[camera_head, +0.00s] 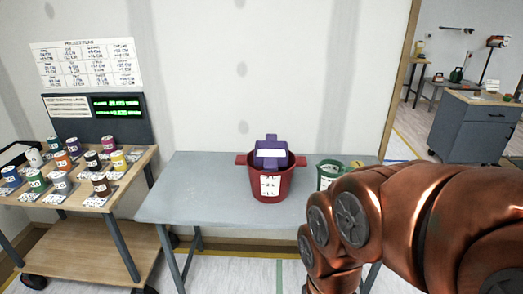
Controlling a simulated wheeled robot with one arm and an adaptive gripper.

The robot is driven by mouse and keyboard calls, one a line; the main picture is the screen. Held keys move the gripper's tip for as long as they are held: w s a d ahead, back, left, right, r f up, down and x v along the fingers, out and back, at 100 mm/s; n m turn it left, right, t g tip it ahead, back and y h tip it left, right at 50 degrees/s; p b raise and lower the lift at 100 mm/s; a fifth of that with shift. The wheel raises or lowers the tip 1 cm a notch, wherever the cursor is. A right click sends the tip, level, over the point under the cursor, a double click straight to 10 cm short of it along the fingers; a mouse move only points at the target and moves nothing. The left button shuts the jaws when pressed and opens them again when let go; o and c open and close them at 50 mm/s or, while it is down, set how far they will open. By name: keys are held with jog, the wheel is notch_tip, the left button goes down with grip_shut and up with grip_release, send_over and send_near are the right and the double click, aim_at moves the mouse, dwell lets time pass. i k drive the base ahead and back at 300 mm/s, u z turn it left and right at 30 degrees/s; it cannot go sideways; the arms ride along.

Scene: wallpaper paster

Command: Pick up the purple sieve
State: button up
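A purple object with a white front panel (270,142), which appears to be the purple sieve, sits in the mouth of a red bucket (293,183). Its upper part sticks up above the rim, and its lower part is hidden inside. The bucket has two side handles and a white label, and stands on a grey table (200,190). My copper-coloured arm comes in from the right and bends down in front of the table's right end. My gripper is out of the frame.
A green container with a white label (328,173) stands right of the bucket, partly hidden by my arm. A wooden cart (100,200) with several colored cans is at left. A dark cabinet (465,130) stands beyond the right-hand opening. The table's left part is clear.

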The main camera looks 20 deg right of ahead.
aim_at(271, 154)
jog(key=z, duration=1.95)
jog(key=i, duration=1.1)
jog(key=u, duration=3.75)
